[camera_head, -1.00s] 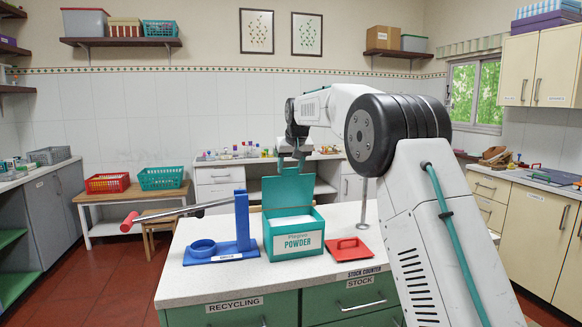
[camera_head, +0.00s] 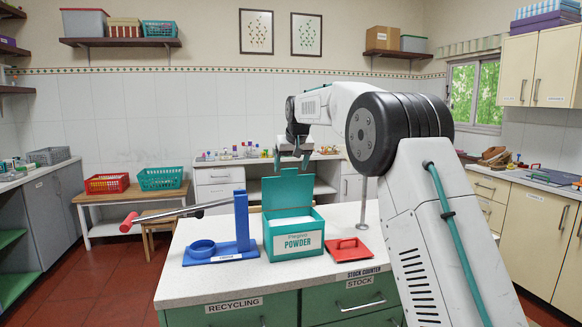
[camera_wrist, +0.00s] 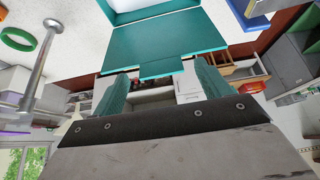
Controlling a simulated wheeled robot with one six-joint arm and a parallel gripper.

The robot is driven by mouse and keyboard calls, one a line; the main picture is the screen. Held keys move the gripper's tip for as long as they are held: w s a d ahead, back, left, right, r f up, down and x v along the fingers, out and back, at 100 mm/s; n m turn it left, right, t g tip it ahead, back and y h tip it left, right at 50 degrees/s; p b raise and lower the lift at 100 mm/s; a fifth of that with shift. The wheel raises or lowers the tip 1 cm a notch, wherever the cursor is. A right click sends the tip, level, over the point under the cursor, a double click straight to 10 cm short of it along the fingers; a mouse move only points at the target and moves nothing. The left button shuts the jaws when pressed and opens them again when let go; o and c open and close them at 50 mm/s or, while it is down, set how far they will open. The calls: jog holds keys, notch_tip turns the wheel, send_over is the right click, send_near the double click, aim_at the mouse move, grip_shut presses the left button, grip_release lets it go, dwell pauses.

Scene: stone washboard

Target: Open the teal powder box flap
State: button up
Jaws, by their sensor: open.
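The teal powder box (camera_head: 294,240) stands on the speckled counter, with a white label reading "POWDER" on its front. Its flap (camera_head: 289,190) stands raised, roughly upright, at the back of the box, and white contents show inside. In the wrist view the flap (camera_wrist: 165,45) spans the top middle, with a small tab at its edge. My gripper (camera_head: 291,160) is just above and behind the flap's top edge. Its teal fingers (camera_wrist: 162,90) are apart and empty, one to each side of the tab, with a visible gap to the flap.
A blue stand (camera_head: 222,245) with a ring and a lever with a red grip is left of the box. A red tray-like lid (camera_head: 348,248) lies to the right. A metal post (camera_head: 363,205) stands behind that lid. The counter front (camera_head: 200,292) is clear.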

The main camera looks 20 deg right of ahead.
jog(key=v, duration=0.7)
